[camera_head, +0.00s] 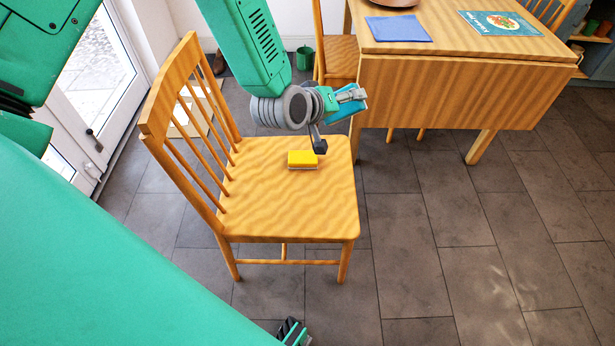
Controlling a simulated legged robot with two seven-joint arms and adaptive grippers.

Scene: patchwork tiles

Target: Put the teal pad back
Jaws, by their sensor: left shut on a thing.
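The teal pad (346,110) is a small flat blue-teal piece, held in the air near the back right corner of the chair's seat. My left gripper (338,108) is shut on it, with a grey finger across its upper side. The gripper hides part of the pad. A dark part of the gripper hangs down close to a yellow sponge-like block (302,158) on the seat; whether they touch is unclear.
The wooden chair (290,205) has its backrest to the left. A wooden table (450,85) behind right bears a blue cloth (398,28) and a teal picture card (502,23). A green mug-like container (305,58) stands at the back. Tiled floor at right is clear.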

